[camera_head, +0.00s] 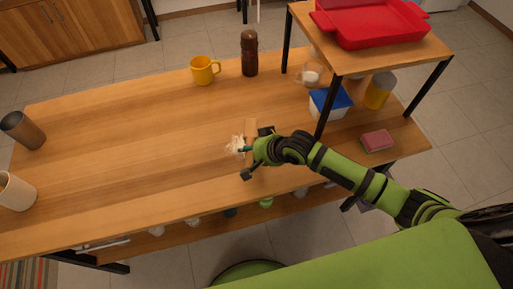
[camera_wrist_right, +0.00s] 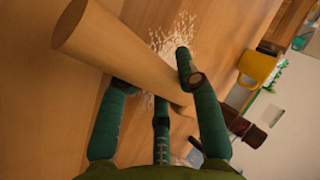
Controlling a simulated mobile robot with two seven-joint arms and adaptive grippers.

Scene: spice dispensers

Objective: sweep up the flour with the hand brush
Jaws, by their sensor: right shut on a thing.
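The white flour (camera_head: 236,146) lies in a small scattered patch on the wooden table (camera_head: 120,130); it also shows beyond the fingers in the right wrist view (camera_wrist_right: 175,35). My right gripper (camera_head: 252,158) is at the right edge of the flour, low over the table. It is shut on a pale wooden cylindrical piece that looks like the hand brush's handle (camera_wrist_right: 120,50); a bit of this wood shows in the head view (camera_head: 251,128). The handle runs slantwise between the fingers. The bristles cannot be made out. My left gripper is not in view.
A yellow mug (camera_head: 203,71) and a brown mill (camera_head: 249,53) stand at the back edge. A raised shelf (camera_head: 435,46) with a red tray (camera_head: 370,26), a blue-lidded tub (camera_head: 330,103) and a pink sponge (camera_head: 377,141) are on the right. The table's left-middle is clear.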

